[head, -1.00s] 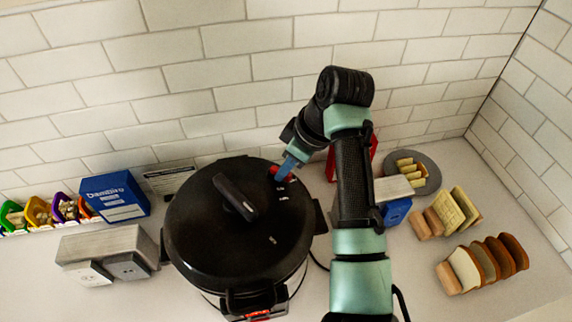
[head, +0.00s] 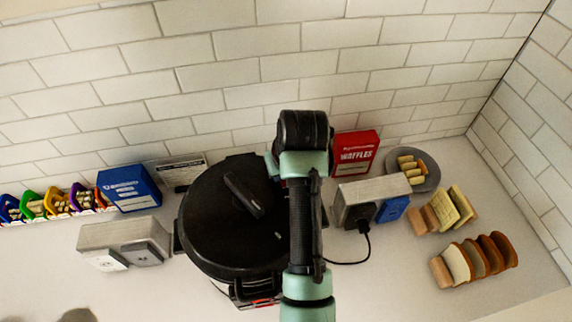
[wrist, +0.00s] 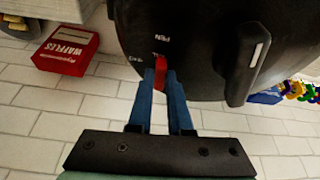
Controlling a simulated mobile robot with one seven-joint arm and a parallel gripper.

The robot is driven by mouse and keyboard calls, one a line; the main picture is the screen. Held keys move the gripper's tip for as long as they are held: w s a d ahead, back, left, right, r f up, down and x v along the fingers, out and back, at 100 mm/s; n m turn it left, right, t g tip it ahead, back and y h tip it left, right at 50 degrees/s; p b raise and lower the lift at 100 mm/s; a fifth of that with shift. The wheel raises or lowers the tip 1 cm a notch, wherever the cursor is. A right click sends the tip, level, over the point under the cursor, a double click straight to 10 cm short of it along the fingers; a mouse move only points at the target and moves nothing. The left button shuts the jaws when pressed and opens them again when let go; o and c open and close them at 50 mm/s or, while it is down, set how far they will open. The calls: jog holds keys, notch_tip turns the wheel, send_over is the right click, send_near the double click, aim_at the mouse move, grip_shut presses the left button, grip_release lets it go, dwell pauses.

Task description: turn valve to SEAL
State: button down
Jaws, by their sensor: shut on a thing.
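The black pressure cooker (head: 225,215) stands on the counter with its lid on. Its lid (wrist: 205,35) fills the top of the wrist view, with the black lid handle (wrist: 248,68) at the right. The small red valve (wrist: 159,65) sits at the lid's edge. My gripper (wrist: 161,76) has its two blue fingers on either side of the valve and is shut on it. White lettering (wrist: 162,38) shows on the lid beside the valve; part of it is hidden and too small to read surely. In the head view my arm hides the valve and the fingers.
A red waffles box (head: 355,155) and a grey metal appliance (head: 368,200) with a cord stand right of the cooker. A blue box (head: 128,188) and another metal appliance (head: 122,243) stand left. The tiled wall (head: 240,80) is close behind. Bread slices (head: 478,258) lie at the right.

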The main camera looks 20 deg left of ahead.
jog(key=shift+s+a+r+m+p, duration=0.15)
jog(key=shift+m+p, duration=0.15)
jog(key=shift+m, duration=0.3)
jog(key=c, duration=0.8)
grip_release()
jog(key=shift+c, duration=0.2)
jog(key=p+v, duration=0.2)
jog(key=v, duration=1)
jog(key=shift+s+r, duration=0.3)
jog(key=shift+r, duration=0.05)
jog(key=shift+a, duration=0.1)
